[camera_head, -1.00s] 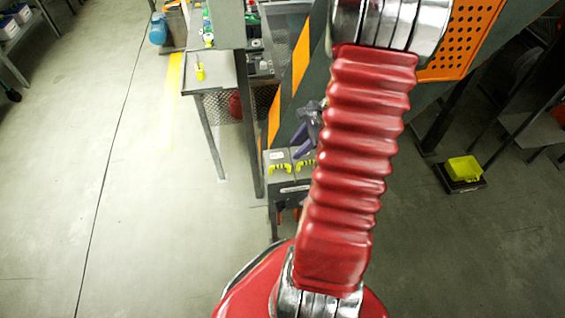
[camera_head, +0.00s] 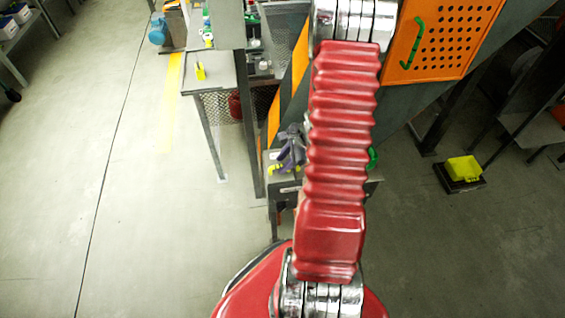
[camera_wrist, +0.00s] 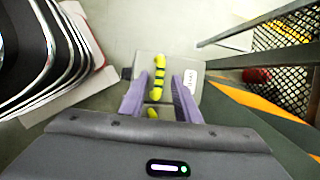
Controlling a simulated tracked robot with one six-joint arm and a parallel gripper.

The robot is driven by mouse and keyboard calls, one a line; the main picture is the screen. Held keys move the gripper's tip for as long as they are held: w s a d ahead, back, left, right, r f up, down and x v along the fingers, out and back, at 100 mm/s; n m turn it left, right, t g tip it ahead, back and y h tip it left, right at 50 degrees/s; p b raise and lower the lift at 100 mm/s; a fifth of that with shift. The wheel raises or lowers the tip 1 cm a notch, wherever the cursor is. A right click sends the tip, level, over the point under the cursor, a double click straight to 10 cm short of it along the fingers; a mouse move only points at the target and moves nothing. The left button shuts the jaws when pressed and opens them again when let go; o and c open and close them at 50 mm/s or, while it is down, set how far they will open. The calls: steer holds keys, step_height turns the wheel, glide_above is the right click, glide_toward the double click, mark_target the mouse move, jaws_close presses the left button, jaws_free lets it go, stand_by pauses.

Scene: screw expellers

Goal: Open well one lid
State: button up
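A grey lid (camera_wrist: 150,63) with a yellow-and-black handle (camera_wrist: 160,72) and a white label (camera_wrist: 189,79) lies below my gripper in the wrist view. The label's text is too small to read. My gripper (camera_wrist: 158,84) has two purple fingers spread apart, one on each side of the handle. I see gaps between the fingers and the handle; the height above it is hard to tell. In the head view, my gripper (camera_head: 291,150) is over the box unit (camera_head: 283,191), with a yellow handle part showing beside it.
An orange perforated panel (camera_head: 452,50) with a green handle (camera_head: 416,38) is at upper right. A striped orange-and-dark frame (camera_head: 288,82) stands behind the gripper. A metal table (camera_head: 212,72) stands to its left. The floor at left is clear.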

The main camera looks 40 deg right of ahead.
steer(key=shift+c, duration=0.2)
jaws_close()
stand_by(0.5)
